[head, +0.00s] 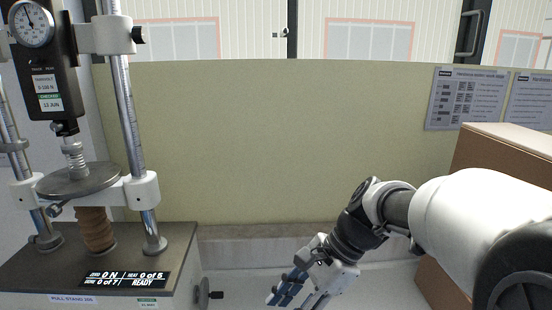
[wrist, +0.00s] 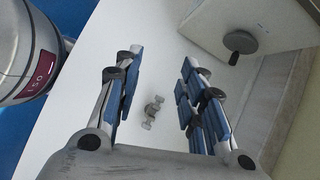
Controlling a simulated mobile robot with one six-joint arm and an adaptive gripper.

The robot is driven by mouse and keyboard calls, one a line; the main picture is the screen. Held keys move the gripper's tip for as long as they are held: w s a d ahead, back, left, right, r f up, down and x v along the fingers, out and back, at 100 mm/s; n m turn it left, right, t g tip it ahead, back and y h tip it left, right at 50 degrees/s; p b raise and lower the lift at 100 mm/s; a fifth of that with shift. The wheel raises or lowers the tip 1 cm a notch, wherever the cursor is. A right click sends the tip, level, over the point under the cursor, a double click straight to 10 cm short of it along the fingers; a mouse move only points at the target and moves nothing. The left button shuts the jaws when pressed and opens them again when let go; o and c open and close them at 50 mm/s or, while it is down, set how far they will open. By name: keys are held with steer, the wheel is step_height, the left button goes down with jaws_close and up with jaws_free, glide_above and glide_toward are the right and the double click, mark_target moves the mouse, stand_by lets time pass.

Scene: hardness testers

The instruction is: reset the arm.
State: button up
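My arm reaches in from the right in the head view. My gripper (head: 298,291) points down and to the left, low in the frame, to the right of the pull stand. In the wrist view its two blue-padded fingers (wrist: 160,88) stand well apart with nothing held between them. A small metal piece (wrist: 152,112) shows between the fingers, seemingly on the white surface below; I cannot tell how far under them it is. The fingertips are partly cut off by the lower edge of the head view.
The pull stand (head: 120,262) with dial gauge (head: 32,27) and display (head: 126,276) reading 0 N, READY, is at left. Its side knob (head: 213,295) shows in the wrist view (wrist: 240,42). A brown box (head: 500,170) is at right. A grey cylinder (wrist: 25,35) with maroon label is upper left.

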steer(key=s+d+n+t+h, duration=0.5)
steer(key=s+d+n, duration=0.6)
steer(key=s, duration=0.5)
steer(key=n+h, duration=0.1)
steer(key=n, duration=0.1)
steer(key=shift+d+r+n+t+h, duration=0.2)
steer(key=shift+d+n+t+h, duration=0.1)
steer(key=shift+d+n+h, duration=0.1)
steer(key=shift+s+a, duration=0.1)
steer(key=shift+a, duration=0.05)
